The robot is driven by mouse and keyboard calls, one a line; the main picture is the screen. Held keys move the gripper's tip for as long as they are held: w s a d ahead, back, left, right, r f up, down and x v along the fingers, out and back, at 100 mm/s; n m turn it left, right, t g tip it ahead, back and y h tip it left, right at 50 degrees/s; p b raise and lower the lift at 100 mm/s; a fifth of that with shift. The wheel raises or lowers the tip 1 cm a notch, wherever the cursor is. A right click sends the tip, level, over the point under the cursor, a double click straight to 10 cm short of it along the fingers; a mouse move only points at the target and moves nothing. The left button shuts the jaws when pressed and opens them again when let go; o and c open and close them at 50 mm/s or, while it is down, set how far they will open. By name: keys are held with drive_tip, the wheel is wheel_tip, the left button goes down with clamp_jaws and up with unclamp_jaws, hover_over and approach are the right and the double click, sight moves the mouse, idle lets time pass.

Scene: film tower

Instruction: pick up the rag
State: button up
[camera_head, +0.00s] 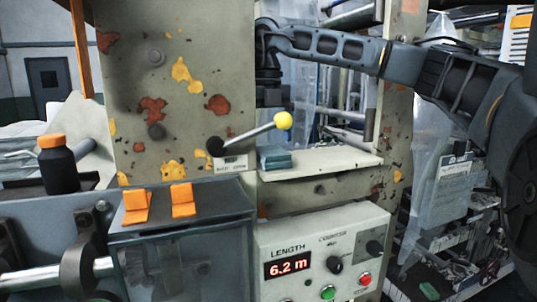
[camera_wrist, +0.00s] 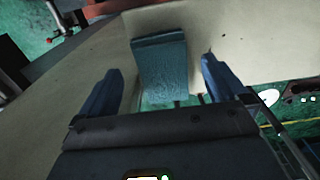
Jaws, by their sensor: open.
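The rag (camera_head: 275,160) is a small folded teal-green cloth lying at the left end of a cream shelf (camera_head: 335,162) in the head view. In the wrist view the rag (camera_wrist: 160,62) lies ahead of my gripper, roughly between the lines of its two fingers. My gripper (camera_wrist: 157,82) is open and empty, with a dark blue finger to each side of the rag, not visibly touching it. In the head view my gripper (camera_head: 270,98) hangs above the rag, pointing down; its fingertips are hard to make out there.
A control box (camera_head: 325,258) reading 6.2 m sits below the shelf. A black bottle (camera_head: 58,168) stands at left. The shelf right of the rag is bare.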

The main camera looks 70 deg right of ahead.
sight(268, 148)
drive_tip(key=shift+f+p, duration=0.45)
drive_tip(key=shift+f, duration=1.4)
drive_tip(key=shift+c, duration=0.5)
drive_tip(key=c, duration=1)
